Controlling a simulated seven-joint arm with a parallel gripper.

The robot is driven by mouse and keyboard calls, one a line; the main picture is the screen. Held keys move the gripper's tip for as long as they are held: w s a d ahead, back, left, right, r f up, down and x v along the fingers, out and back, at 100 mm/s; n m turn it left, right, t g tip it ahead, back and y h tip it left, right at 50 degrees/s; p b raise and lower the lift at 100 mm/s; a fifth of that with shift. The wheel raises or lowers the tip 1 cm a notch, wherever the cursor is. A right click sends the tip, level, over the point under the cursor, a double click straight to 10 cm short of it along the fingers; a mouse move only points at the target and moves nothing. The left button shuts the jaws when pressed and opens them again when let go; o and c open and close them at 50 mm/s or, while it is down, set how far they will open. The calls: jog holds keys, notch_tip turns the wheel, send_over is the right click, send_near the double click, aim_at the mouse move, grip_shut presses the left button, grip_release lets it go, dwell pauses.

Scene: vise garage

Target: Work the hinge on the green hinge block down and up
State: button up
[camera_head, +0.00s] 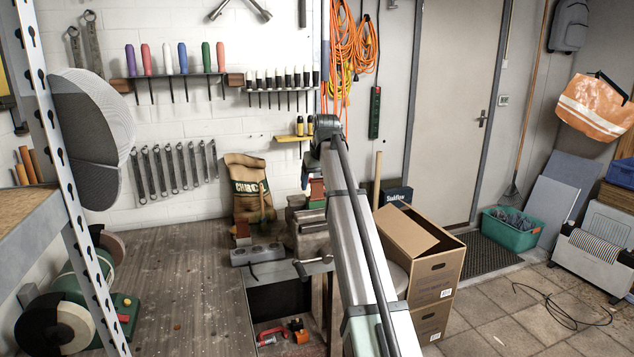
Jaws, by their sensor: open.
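A metal vise (309,232) stands at the edge of the workbench (185,265), left of my arm. A small reddish and greenish piece (316,188) shows just above the vise, close against my arm. It is too small and too covered to tell whether it is the green hinge block, and I cannot make out a hinge. My arm rises from the bottom of the picture to a joint at the upper middle and hides what lies behind it. My gripper does not show in this view.
A bench grinder (60,320) stands at the lower left. Cardboard boxes (425,262) stand right of my arm. The bench's middle is largely clear.

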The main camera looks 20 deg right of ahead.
aim_at(317, 193)
grip_shut()
dwell(0.6)
jog(key=shift+s, duration=0.1)
jog(key=shift+s+f+t, duration=0.25)
jog(key=shift+s+t, duration=0.8)
jog(key=shift+t, duration=0.45)
jog(key=s+t, duration=0.1)
jog(key=f+t, duration=0.1)
jog(key=t, duration=0.1)
jog(key=shift+s, duration=0.4)
jog(key=t, duration=0.1)
jog(key=s+f+t, duration=0.1)
jog(key=t, duration=0.1)
jog(key=shift+s+f+t, duration=0.15)
jog(key=shift+f+t, duration=0.05)
jog(key=shift+t, duration=0.55)
jog(key=shift+s+f+t, duration=0.1)
jog(key=shift+f+t, duration=0.1)
jog(key=shift+t, duration=0.55)
